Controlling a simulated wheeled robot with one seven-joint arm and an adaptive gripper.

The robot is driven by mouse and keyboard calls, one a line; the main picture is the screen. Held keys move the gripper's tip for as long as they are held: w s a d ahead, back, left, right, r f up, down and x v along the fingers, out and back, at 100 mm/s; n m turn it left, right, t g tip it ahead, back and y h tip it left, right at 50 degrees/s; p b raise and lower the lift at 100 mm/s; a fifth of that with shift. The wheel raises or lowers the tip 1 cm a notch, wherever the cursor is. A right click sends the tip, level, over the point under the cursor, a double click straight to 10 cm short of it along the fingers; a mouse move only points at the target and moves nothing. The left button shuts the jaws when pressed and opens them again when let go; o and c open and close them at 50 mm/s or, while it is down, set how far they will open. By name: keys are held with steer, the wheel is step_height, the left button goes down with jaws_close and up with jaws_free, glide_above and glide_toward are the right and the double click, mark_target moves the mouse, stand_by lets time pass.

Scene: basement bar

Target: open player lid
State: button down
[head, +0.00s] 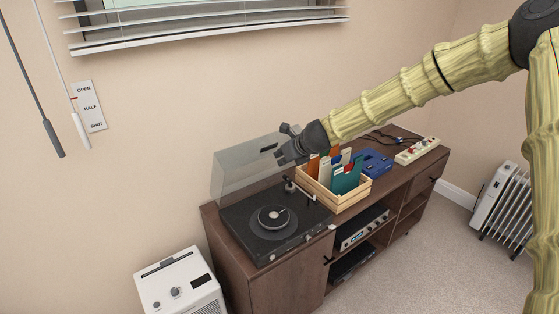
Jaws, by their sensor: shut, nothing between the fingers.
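The record player (273,220) sits on the left end of a dark wood cabinet, with a black platter and a tonearm at its right. Its clear grey lid (240,168) stands raised at the back, tilted up steeply from the deck. My gripper (283,158) is shut and empty at the lid's right part, above the back right of the deck. I cannot tell whether the fingers touch the lid.
A wooden crate (334,203) of record sleeves stands right of the player, close below my gripper. A blue box (374,162) and a power strip (417,151) lie farther right on the cabinet (283,283). A white appliance (181,287) stands front left.

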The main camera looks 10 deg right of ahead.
steer(key=shift+r, duration=4.2)
steer(key=s+d+f+n+g+h+b, duration=0.15)
steer(key=s+f+n, duration=0.25)
steer(key=s+f, duration=0.6)
steer(key=s+d+f+n+g+h+b, duration=0.15)
steer(key=s+f+n, duration=0.35)
steer(key=f, duration=1)
steer(key=s+d+f+n+g+h+b, duration=0.1)
steer(key=s+d+f+n+g, duration=0.2)
steer(key=s+f, duration=0.7)
steer(key=s+d+f+n, duration=0.1)
steer(key=s+f+n, duration=0.5)
steer(key=s, duration=0.4)
steer(key=s+d+f+n+g+b, duration=0.1)
steer(key=s+f+n, duration=0.5)
steer(key=s, duration=0.5)
steer(key=s+d+f+n+g+b, duration=0.1)
steer(key=s+f+n, duration=0.5)
steer(key=s, duration=0.5)
steer(key=shift+f, duration=0.35)
steer(key=shift+s, duration=0.1)
